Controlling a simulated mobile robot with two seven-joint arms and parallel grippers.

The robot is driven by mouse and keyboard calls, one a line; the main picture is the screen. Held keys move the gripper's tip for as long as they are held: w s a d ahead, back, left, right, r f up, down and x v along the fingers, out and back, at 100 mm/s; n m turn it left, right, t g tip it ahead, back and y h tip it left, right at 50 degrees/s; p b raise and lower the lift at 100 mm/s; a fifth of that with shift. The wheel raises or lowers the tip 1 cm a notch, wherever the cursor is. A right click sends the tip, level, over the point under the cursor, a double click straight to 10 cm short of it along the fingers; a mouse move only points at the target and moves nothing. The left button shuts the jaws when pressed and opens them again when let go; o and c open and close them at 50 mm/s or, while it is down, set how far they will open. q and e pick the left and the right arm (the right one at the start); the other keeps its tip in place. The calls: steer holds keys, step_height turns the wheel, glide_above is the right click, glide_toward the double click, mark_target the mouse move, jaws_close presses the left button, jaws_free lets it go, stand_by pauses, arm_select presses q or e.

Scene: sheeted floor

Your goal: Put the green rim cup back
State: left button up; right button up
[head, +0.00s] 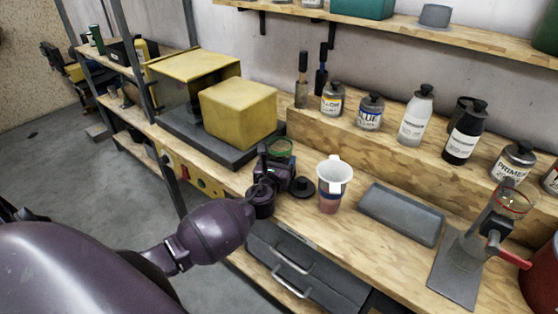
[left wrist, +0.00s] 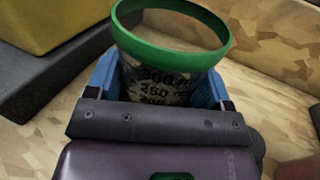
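The green rim cup (head: 280,149) is a clear cup with a green rim, at the bench's front part, right of the yellow block. In the left wrist view the cup (left wrist: 168,80) shows dark volume marks and its rim faces the camera. My left gripper (head: 276,168) is around the cup's body, with a blue finger pad against each side. In the left wrist view the gripper (left wrist: 165,92) appears closed on it below the rim. The cup's base is hidden, so I cannot tell whether it touches the bench. My right gripper is not in view.
A white funnel cup (head: 334,172) and a black lid (head: 303,187) stand just right of the gripper. A grey tray (head: 402,214) lies farther right. A metal stand (head: 461,268) holds a red rim cup (head: 514,200). Several bottles line the raised shelf behind.

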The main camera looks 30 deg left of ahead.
arm_select(q)
steer(key=o, duration=0.3)
steer(key=shift+r, duration=0.1)
steer(key=shift+r, duration=0.25)
steer(key=v, duration=1.2)
steer(key=shift+p, duration=0.3)
